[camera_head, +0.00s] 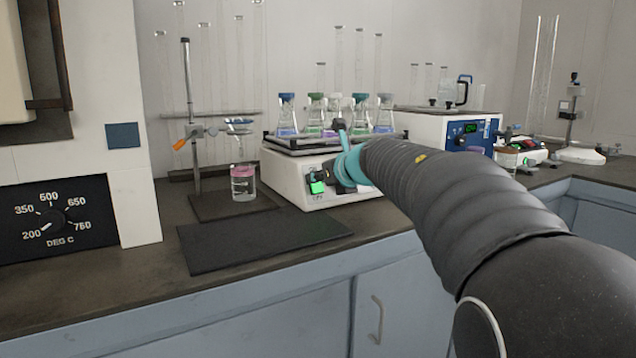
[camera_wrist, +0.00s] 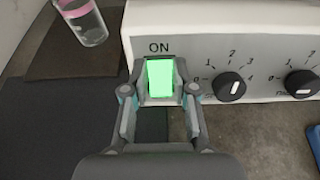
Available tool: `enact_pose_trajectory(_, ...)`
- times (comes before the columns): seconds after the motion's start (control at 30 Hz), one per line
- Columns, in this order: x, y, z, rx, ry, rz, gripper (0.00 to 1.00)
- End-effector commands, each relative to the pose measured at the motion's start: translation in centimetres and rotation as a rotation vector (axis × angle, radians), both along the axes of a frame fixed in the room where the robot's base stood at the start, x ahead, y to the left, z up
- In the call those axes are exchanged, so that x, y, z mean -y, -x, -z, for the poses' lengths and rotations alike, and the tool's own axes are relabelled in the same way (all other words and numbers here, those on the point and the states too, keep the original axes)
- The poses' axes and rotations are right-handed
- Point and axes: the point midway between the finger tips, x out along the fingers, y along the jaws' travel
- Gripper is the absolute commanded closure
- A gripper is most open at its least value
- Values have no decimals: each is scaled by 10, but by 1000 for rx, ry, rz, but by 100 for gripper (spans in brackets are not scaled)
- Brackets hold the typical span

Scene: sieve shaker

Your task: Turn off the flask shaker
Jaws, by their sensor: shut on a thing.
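The flask shaker (camera_head: 293,179) is a white box on the bench with several stoppered flasks on its top platform. A green lit rocker switch (camera_head: 317,187) is at the left of its front panel. In the wrist view the lit switch (camera_wrist: 160,78) sits under the word ON, left of two black dials. My gripper (camera_wrist: 160,92) is at the switch, with one finger on each side of it and the tips close against the panel. In the head view my arm hides the right part of the shaker's front, and the fingertips are hard to make out.
A dark mat (camera_head: 262,238) lies on the bench in front of the shaker. A white and blue device (camera_head: 450,130) stands to the right.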

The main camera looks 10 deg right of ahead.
Motion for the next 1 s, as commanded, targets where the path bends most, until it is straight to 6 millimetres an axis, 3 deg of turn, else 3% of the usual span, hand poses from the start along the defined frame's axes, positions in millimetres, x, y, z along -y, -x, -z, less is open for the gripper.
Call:
enact_pose_trajectory(0.03, 0, 0, 8, 19, -6, 0, 100)
enact_pose_trajectory(0.43, 0, 3, 11, 162, -54, -3, 100)
enact_pose_trajectory(1.0, 0, 5, 4, 252, -82, -3, 100)
